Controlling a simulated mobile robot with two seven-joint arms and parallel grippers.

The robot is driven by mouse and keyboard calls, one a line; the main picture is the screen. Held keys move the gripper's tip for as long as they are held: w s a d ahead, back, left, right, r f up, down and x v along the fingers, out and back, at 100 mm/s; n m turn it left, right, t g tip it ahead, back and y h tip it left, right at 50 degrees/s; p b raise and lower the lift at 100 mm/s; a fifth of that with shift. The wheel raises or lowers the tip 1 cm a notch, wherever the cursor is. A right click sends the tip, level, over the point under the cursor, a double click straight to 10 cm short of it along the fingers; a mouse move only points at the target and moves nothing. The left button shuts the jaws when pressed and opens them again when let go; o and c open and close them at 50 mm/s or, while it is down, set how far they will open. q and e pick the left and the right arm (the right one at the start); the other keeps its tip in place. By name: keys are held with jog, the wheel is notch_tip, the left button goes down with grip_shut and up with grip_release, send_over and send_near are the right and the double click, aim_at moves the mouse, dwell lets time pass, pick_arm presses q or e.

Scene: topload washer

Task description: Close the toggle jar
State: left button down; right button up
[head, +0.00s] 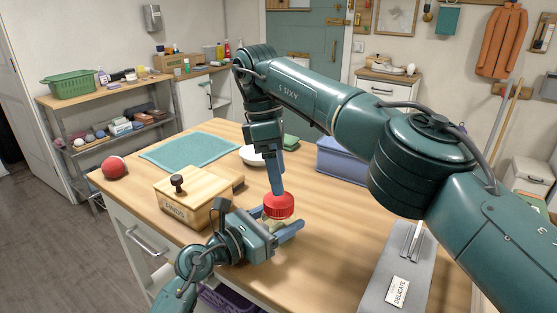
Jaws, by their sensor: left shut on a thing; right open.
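The toggle jar (279,206) stands on the wooden table near its middle front, with a round red lid or top and a small pale body below it. My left gripper (279,226) reaches in low from the left and is shut around the jar's body; its fingers cover most of it. My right gripper (277,182) points down from above, open, with its blue fingertips at the back of the red top. Only part of its fingers shows, and I cannot tell whether they touch the top. The toggle clasp cannot be made out.
A wooden box (184,202) with a dark knob stands left of the jar. Behind are a teal mat (190,150), a white bowl (251,156) and a blue-purple bin (340,160). A red ball (115,167) sits at the left edge.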

jog(key=n, duration=0.5)
jog(key=shift+w+r, duration=0.1)
jog(key=shift+r, duration=0.05)
jog(key=n, duration=0.4)
jog(key=shift+r+n, duration=0.15)
jog(key=shift+n, duration=0.25)
jog(key=n, duration=0.4)
jog(key=shift+r+n+t+y, duration=0.15)
jog(key=shift+n+t+y, duration=0.15)
jog(key=n, duration=0.4)
jog(key=shift+r+n, duration=0.15)
jog(key=shift+n, duration=0.15)
jog(key=n, duration=0.4)
jog(key=shift+r+n+y, duration=0.2)
jog(key=shift+n+y, duration=0.1)
jog(key=n, duration=0.4)
jog(key=shift+r+n+t, duration=0.15)
jog(key=shift+n+t, duration=0.15)
jog(key=shift+n, duration=0.1)
jog(key=n, duration=0.4)
jog(key=shift+s+d+r, duration=0.1)
jog(key=shift+s+r, duration=0.05)
jog(key=shift+s, duration=0.1)
jog(key=n, duration=0.6)
jog(key=shift+s+r+y, duration=0.2)
jog(key=shift+y, duration=0.2)
